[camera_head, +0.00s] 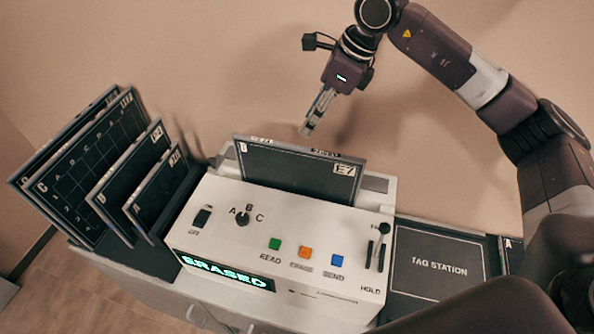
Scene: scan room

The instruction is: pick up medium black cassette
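Several black cassettes stand tilted in a rack at the left of the camera_head view: a large one with a lettered grid (75,165), a middle-sized one (112,190) in front of it, and a smaller one (160,197). Another black cassette (296,172) stands upright in the slot at the back of the white machine. I cannot tell which cassette is the medium one meant. My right gripper (311,126) hangs above and behind the cassette in the machine, apart from it. Its fingers show edge-on, so their opening is unclear. My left gripper is out of view.
The white machine (200,241) has a knob, switches, coloured buttons and a green display reading "ERASED". A dark pad marked "TAG STATION" (437,292) lies to its right, bare. The wall (240,60) is close behind. Part of my arm crosses the right side.

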